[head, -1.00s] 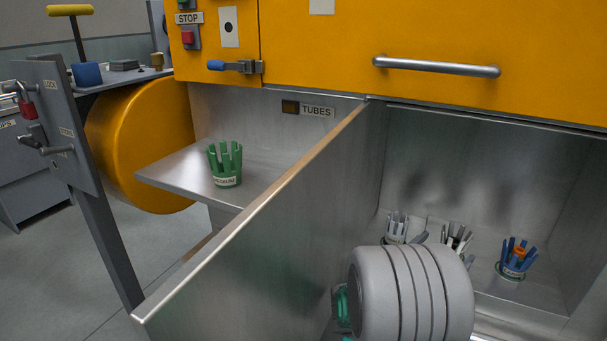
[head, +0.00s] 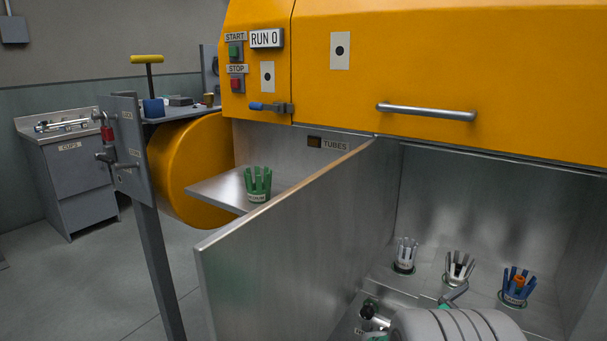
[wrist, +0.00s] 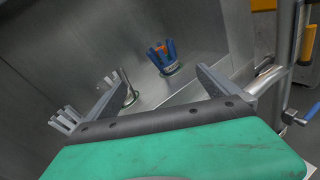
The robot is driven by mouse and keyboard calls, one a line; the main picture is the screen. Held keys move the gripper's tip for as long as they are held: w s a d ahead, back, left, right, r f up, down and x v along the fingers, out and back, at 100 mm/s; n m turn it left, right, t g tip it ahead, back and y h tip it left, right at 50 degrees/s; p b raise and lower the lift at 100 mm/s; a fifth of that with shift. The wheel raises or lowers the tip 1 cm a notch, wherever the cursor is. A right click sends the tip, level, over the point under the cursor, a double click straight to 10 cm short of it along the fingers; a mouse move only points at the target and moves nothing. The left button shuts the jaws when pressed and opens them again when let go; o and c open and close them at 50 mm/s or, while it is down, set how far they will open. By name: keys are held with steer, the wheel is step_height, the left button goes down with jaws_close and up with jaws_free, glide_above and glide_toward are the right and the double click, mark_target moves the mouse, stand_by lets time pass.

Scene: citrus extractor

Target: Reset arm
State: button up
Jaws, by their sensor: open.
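My gripper (wrist: 163,80) is open, its two grey fingers apart with nothing between them. In the head view my arm is low at the right, with a grey fingertip (head: 455,293) near the pronged cups; the rest of the gripper is mostly hidden. A blue pronged cup (head: 515,290) with an orange piece in it stands at the right of the bay; it also shows beyond the fingers in the wrist view (wrist: 160,57).
A green pronged cup (head: 258,185) stands on a metal shelf (head: 215,190) at the left. An open metal door panel (head: 280,250) juts forward beside the bay. The yellow housing (head: 430,60) with a handle (head: 427,111) overhangs it. Floor at left is clear.

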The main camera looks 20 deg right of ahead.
steer(key=w+a+r+m+y+p, duration=0.2)
steer(key=a+r+m+y+p, duration=0.2)
steer(key=a+m+p, duration=0.3)
steer(key=w+a+r+m+y+p, duration=0.1)
steer(key=a+r+m+y+p, duration=0.4)
steer(key=a, duration=0.5)
steer(key=s+a+r+m+y+p, duration=0.2)
steer(key=a+p, duration=0.1)
steer(key=a, duration=0.4)
steer(key=s+a+r+m+g+y+p, duration=0.1)
steer(key=s+a+r+m+y+p, duration=0.1)
steer(key=a, duration=0.6)
steer(key=s+a+r+m+g+y+p, duration=0.1)
steer(key=s+a+r+m+y+p, duration=0.1)
steer(key=a, duration=0.5)
step_height(320, 180, up, 2)
steer(key=shift+s+a+m+y+p, duration=0.15)
steer(key=shift+s+m+y+p, duration=0.3)
steer(key=shift+s+p, duration=0.5)
